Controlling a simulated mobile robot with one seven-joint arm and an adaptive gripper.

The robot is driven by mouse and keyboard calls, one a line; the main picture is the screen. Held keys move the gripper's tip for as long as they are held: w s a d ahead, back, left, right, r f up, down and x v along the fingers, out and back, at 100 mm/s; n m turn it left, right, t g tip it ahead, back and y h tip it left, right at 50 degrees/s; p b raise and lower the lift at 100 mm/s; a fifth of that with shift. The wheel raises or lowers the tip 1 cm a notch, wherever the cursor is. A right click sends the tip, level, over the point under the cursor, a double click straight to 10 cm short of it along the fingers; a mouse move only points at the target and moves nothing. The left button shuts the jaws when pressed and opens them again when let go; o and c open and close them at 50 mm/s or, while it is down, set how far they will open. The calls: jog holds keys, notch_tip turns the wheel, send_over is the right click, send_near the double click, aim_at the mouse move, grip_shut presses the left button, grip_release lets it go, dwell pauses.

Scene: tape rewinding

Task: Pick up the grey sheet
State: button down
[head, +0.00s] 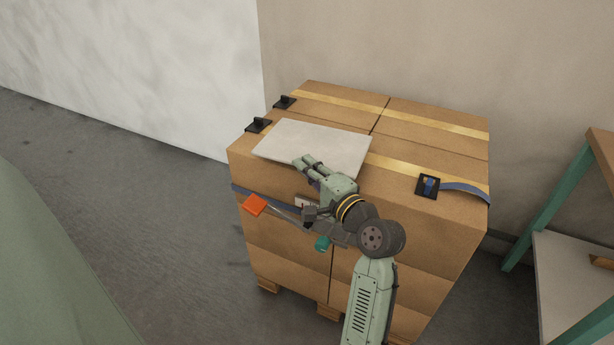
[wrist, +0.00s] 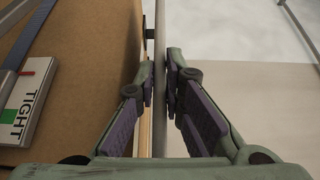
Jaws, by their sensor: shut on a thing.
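The grey sheet (head: 315,139) is a thin pale rectangle lying on top of the stacked cardboard boxes (head: 440,118), near their left front edge. My gripper (head: 304,164) is at the sheet's front edge, and its fingers cover a little of that edge. In the wrist view the sheet shows edge-on as a narrow grey strip (wrist: 160,40) running between the fingers. My gripper, also in the wrist view (wrist: 160,86), is shut on this strip. I cannot see a clear gap under the sheet.
Black fittings (head: 258,125) stand beside the sheet's left side. A black buckle (head: 428,186) with a blue strap lies to the right. A white label (wrist: 22,112) reading "TIGHT" is on the box side. An orange piece (head: 254,205) juts out in front. A green-legged shelf (head: 545,205) stands right.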

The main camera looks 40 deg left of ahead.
jog(key=s+d+r+p, duration=0.1)
jog(key=s+d+p, duration=0.3)
jog(key=s+d, duration=0.5)
jog(key=v, duration=0.4)
jog(key=shift+w+r, duration=0.3)
jog(key=shift+r, duration=0.05)
